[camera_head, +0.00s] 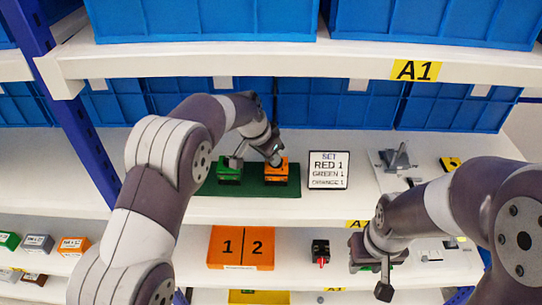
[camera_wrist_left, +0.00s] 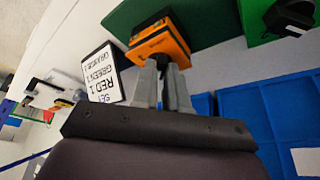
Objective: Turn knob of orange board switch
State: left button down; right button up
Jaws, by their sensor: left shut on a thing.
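The orange board switch (camera_head: 276,172) sits on the dark green board (camera_head: 250,188) on the middle shelf. It also shows in the left wrist view (camera_wrist_left: 160,42), with its dark knob mostly hidden between the fingers. My left gripper (camera_head: 275,158) is at the top of the orange switch, and its fingers (camera_wrist_left: 170,80) are shut on the knob. The knob's exact angle cannot be told. My right gripper (camera_head: 384,288) hangs low at the right, in front of the lower shelf, away from the orange switch; its fingers are not clear.
A green switch (camera_head: 230,171) stands left of the orange one on the same board. A white sign (camera_head: 328,170) reading SET RED 1, GREEN 1, ORANGE 1 stands to the right. Blue bins (camera_head: 340,103) line the back. An orange panel marked 1 and 2 (camera_head: 241,248) is below.

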pick_arm(q)
jog(key=c, duration=1.2)
grip_release()
jog(key=shift+o, duration=0.2)
jog(key=b+v, duration=0.2)
jog(key=v, duration=0.3)
jog(key=s+a+b, duration=0.4)
jog(key=s+a, duration=0.4)
jog(key=shift+s+a, duration=0.2)
jog(key=s+a+f+n+y, duration=0.1)
jog(key=s+a+f+n, duration=0.2)
jog(key=s+f, duration=0.3)
jog(key=s+a+f+n+g+y, duration=0.1)
jog(key=s+f+n, duration=0.4)
jog(key=s, duration=0.6)
jog(key=a+f+y, duration=0.1)
jog(key=a, duration=0.1)
jog(key=shift+s+a+n+g, duration=0.15)
jog(key=shift+a+n+g, duration=0.15)
jog(key=shift+a+n, duration=0.1)
